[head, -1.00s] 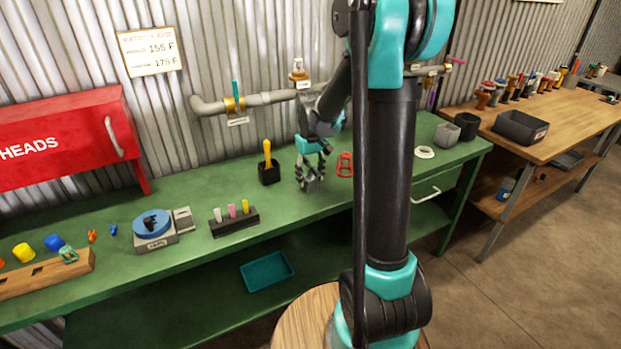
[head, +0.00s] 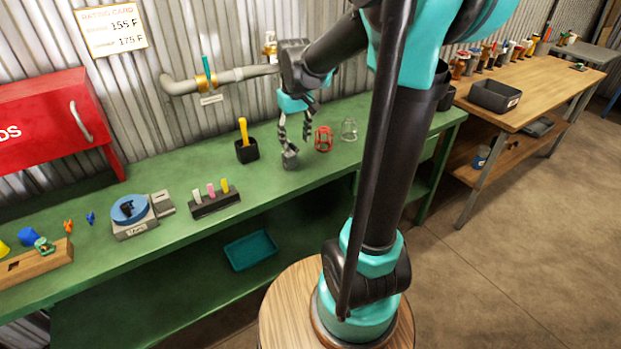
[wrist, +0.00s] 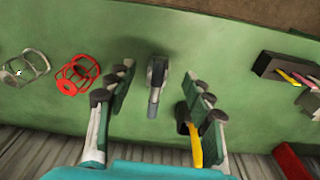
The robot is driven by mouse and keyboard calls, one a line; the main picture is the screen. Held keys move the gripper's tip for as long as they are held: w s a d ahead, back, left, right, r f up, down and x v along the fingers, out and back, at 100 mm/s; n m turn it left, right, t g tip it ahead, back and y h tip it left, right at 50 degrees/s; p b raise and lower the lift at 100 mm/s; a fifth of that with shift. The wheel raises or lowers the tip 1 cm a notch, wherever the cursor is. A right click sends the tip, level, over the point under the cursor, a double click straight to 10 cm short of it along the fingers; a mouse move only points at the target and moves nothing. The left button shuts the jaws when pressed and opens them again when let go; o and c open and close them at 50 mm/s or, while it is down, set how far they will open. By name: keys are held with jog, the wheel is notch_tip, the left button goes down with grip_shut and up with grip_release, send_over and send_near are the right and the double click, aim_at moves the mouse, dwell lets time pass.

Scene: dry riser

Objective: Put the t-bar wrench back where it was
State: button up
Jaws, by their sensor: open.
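My gripper (head: 296,132) is open above the green bench, fingers pointing down. In the wrist view its fingers (wrist: 152,104) are spread with nothing held between them. Below lies or stands a small grey piece (head: 290,160), on the bench. In the wrist view this grey piece (wrist: 156,84) has a dark wide head and a paler narrow shaft, and shows between the fingers. It may be the t-bar wrench, but I cannot tell for sure. A yellow-handled tool (head: 243,130) stands in a black holder (head: 247,151) just left of it.
A red cage (head: 323,139) and a clear cage (head: 349,130) stand to the right. A dark rack (head: 215,204) with coloured pegs and a scale with a blue disc (head: 129,209) are to the left. A grey pipe (head: 235,76) runs behind along the wall.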

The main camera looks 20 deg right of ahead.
jog(key=s+d+f+m+t, duration=0.1)
jog(key=s+f, duration=0.4)
jog(key=s, duration=0.3)
jog(key=s+d+f+m+t, duration=0.1)
jog(key=s+f+t, duration=0.1)
jog(key=s+f, duration=0.4)
jog(key=s, duration=0.3)
jog(key=shift+s+d+f+m, duration=0.15)
jog(key=shift+d+f+m, duration=0.15)
jog(key=shift+d+m, duration=0.1)
